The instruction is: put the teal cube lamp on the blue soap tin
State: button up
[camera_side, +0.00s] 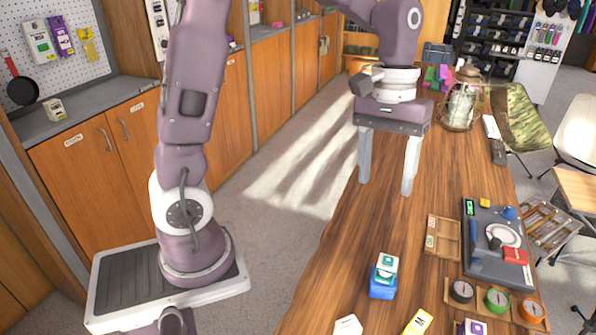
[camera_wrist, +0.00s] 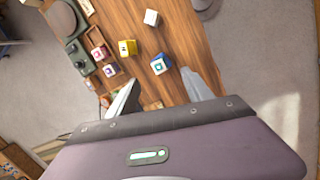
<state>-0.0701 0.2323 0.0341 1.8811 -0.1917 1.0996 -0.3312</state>
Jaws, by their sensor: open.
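The teal cube lamp (camera_side: 387,263), white with teal faces, sits on top of the blue soap tin (camera_side: 382,286) near the table's left edge in the side view. The two are touching and look upright. In the wrist view the lamp (camera_wrist: 159,65) shows from above, with a little blue beside it; most of the tin is hidden there. My gripper (camera_side: 386,186) is open and empty, raised above the table and farther back than the lamp. In the wrist view its fingers (camera_wrist: 160,93) are spread wide, with the lamp beyond them and not between them.
A white block (camera_side: 348,325), a yellow block (camera_side: 417,322) and a purple-and-white block (camera_side: 472,327) lie at the front. A glass lantern (camera_side: 463,100) stands behind.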

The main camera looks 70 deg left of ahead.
jog(key=s+r+m+t+y, duration=0.1)
jog(key=s+r+m+t, duration=0.1)
jog(key=s, duration=0.7)
jog(key=s+r+m+t+y, duration=0.1)
jog(key=s+m+t, duration=0.3)
jog(key=s, duration=0.4)
jog(key=shift+s+a+r, duration=0.35)
jog(key=shift+r, duration=0.45)
